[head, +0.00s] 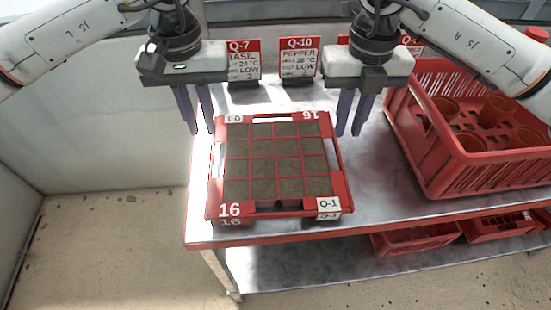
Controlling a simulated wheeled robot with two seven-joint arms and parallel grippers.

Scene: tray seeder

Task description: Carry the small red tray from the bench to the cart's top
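The small red tray (211,190) lies flat on a metal-topped surface with a red front edge (300,231). It has a grid of soil-filled cells, the number 16 on its near left corner and a Q-1 label on its near right. My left gripper (203,132) points down just beside the tray's far left corner, its two fingers apart and nothing between them. My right gripper (348,135) points down beside the far right corner, also open and empty. Whether any fingertip touches the tray cannot be told. I cannot identify a separate cart.
A larger red crate (430,165) with terracotta pots stands on the right. Sign cards, Q-7 (243,62) and Q-10 (299,60), stand behind the tray. Red crates (415,240) sit on the lower shelf. The floor (110,240) at front left is clear.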

